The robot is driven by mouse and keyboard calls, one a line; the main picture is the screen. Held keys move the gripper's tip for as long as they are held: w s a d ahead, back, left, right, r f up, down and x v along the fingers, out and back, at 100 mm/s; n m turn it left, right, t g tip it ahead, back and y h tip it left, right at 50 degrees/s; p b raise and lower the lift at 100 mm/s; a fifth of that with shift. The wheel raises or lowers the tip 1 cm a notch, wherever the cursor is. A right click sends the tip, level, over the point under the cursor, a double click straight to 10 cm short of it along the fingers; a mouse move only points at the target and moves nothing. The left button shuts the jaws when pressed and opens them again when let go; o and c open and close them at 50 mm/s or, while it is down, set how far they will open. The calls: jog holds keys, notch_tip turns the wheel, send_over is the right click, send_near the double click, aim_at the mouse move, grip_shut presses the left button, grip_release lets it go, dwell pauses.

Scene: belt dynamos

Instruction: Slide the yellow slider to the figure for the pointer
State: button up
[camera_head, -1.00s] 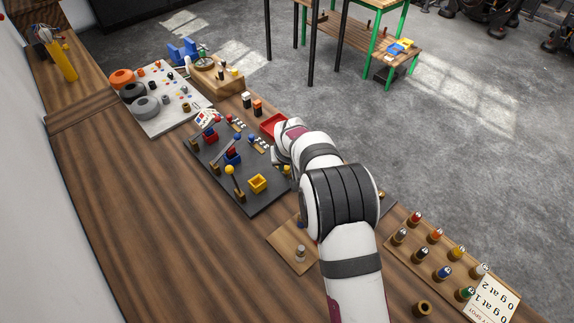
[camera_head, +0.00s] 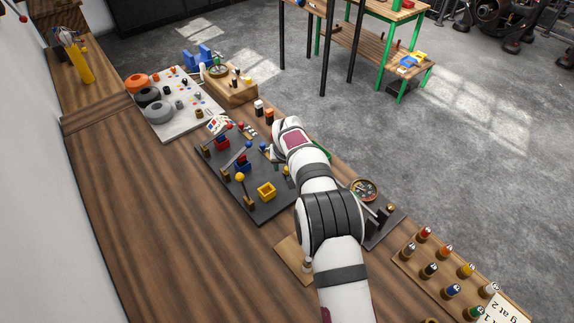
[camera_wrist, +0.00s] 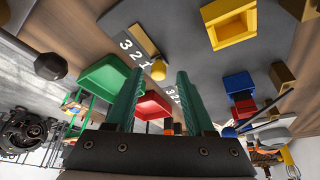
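The yellow slider's round knob (camera_wrist: 158,70) shows in the wrist view at one end of a short tan slot (camera_wrist: 145,41), beside the figures 3, 2, 1 (camera_wrist: 132,51). My gripper (camera_wrist: 155,78) has two teal fingers, spread apart with nothing held between them. The knob appears beyond and between the fingertips; I see no contact. In the head view my arm hides most of the slider; a small yellow spot (camera_head: 286,170) shows beside it. A round dial (camera_head: 364,189) stands on a dark base right of my arm; its pointer is too small to read.
A yellow box (camera_head: 266,190), a yellow-ball lever (camera_head: 240,177) and blue and red boxes with levers share the dark board (camera_head: 262,213). Green (camera_wrist: 104,76) and red (camera_wrist: 153,105) trays lie past the board's edge. The wooden table's left part (camera_head: 150,220) is clear.

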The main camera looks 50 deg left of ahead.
jog(key=shift+r, duration=0.1)
jog(key=v, duration=1.5)
jog(key=shift+r, duration=0.35)
jog(key=w+d+r+m+h, duration=0.1)
jog(key=d+r+m, duration=0.1)
jog(key=d, duration=0.7)
jog(key=w+d+r+m, duration=0.2)
jog(key=d+m, duration=0.1)
jog(key=d, duration=0.5)
jog(key=w+d+r+m+h, duration=0.1)
jog(key=d+r+m, duration=0.15)
jog(key=d, duration=0.65)
jog(key=s+d+m+g, duration=0.1)
jog(key=s+d+m, duration=0.1)
jog(key=s+d, duration=0.35)
jog(key=s+d+m+g, duration=0.1)
jog(key=s+d+m, duration=0.15)
jog(key=d, duration=0.65)
jog(key=s+d+f+m, duration=0.1)
jog(key=s+d+m, duration=0.1)
jog(key=s, duration=0.3)
jog(key=s+d+f+m+g, duration=0.1)
jog(key=s+d+m, duration=0.1)
jog(key=s+d, duration=0.2)
jog(key=s, duration=0.2)
jog(key=shift+s+f, duration=0.3)
jog(key=shift+f, duration=0.1)
